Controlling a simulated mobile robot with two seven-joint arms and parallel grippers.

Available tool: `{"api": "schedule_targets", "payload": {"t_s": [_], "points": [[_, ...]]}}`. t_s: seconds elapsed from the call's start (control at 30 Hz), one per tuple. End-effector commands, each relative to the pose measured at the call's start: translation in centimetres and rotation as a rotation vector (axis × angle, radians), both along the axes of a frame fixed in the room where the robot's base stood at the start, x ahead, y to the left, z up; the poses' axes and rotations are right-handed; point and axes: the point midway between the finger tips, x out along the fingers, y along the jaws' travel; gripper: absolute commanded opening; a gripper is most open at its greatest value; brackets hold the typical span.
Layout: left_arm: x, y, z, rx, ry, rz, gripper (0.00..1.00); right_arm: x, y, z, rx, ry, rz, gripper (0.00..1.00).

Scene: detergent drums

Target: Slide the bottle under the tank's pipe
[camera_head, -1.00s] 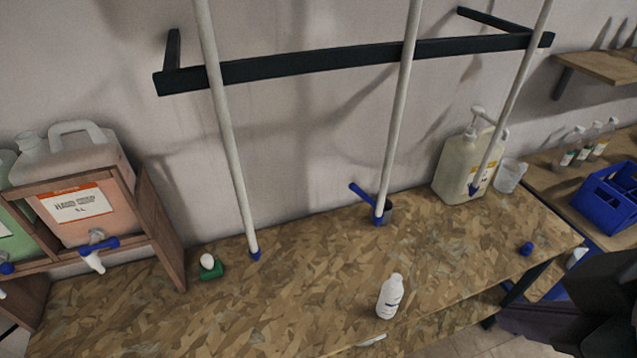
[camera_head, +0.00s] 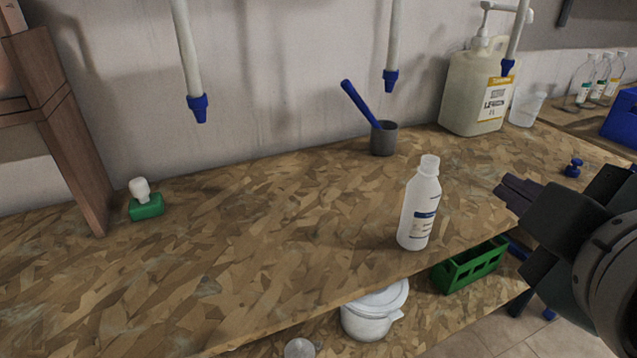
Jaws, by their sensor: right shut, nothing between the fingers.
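The white bottle (camera_head: 420,208) stands upright and open-topped near the front edge of the wood-chip bench (camera_head: 270,240). Pale pipes with blue tips hang over the back of the bench: a left pipe (camera_head: 188,55), a middle pipe (camera_head: 393,45) and a right pipe (camera_head: 518,38). Their upper ends and any tank feeding them are out of view. The bottle stands in front of and to the right of the middle pipe. My right gripper (camera_head: 512,192) is shut and empty, to the right of the bottle and apart from it. My left gripper is not in view.
A grey cup (camera_head: 384,139) with a blue handle stands behind the bottle. A pump jug (camera_head: 474,92) and a clear beaker (camera_head: 526,107) are back right; a green block with a white top (camera_head: 146,204) is left. A green crate (camera_head: 470,266) and white tub (camera_head: 372,315) sit below.

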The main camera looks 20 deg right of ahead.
Motion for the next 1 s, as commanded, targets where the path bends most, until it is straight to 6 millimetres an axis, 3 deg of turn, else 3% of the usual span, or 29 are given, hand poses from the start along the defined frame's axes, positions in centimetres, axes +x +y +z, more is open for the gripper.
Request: {"api": "schedule_targets", "payload": {"t_s": [0.03,0.4,0.5,0.7,0.87,1.0], "points": [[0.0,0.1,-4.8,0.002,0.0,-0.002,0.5,0.2,0.1,-4.3,-0.036,-0.012,0.013,0.0],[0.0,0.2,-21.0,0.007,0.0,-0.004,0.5,2.0,2.2,-16.8,-0.362,-0.087,0.149,0.0],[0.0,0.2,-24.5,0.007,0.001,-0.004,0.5,2.3,3.0,-19.5,-0.439,-0.1,0.186,0.0],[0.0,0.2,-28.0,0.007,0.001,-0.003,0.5,2.7,4.1,-22.3,-0.536,-0.112,0.234,0.0],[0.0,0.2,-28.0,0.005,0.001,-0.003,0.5,3.2,4.3,-22.3,-0.559,-0.115,0.247,0.0],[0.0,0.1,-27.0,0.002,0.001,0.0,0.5,4.6,3.9,-21.8,-0.56,-0.117,0.248,0.0]]}}
